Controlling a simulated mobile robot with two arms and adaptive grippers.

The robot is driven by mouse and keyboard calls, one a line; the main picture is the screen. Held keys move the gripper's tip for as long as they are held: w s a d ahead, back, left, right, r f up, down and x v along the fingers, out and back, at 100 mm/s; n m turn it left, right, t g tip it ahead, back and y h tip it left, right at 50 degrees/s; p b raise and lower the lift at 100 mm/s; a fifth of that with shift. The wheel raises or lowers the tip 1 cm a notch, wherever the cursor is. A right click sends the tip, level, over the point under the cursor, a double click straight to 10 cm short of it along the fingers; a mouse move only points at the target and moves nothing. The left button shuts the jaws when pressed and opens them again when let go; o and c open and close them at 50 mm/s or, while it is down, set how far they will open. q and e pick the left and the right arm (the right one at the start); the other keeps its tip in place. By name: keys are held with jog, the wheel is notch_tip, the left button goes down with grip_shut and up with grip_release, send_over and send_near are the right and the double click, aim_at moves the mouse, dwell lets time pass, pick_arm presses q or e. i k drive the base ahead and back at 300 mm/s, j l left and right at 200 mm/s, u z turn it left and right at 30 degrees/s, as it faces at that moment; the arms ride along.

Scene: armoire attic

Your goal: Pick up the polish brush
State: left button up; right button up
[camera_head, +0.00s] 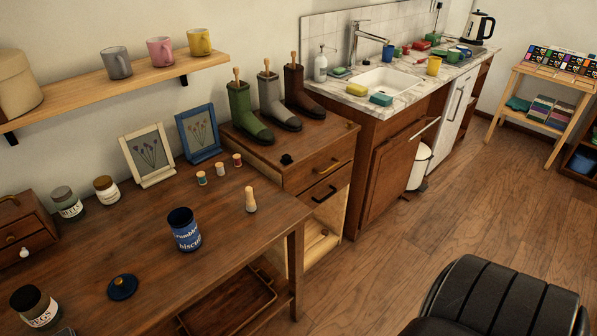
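A small upright wooden piece (250,200) with a rounded top and a paler base stands near the right edge of the brown table. It looks like a small brush, though its bristles are too small to make out. A small black object (287,159) lies on the cabinet top below the boots; I cannot tell what it is. Neither of my grippers shows in the head view.
A blue biscuit jar (185,231), its apparent lid (122,287) and several spools share the table (150,240). Boots (245,112) stand on the cabinet (320,150). A black padded seat (500,300) is at lower right. Floor between is clear.

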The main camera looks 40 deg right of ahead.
aim_at(251, 206)
jog(key=z, duration=1)
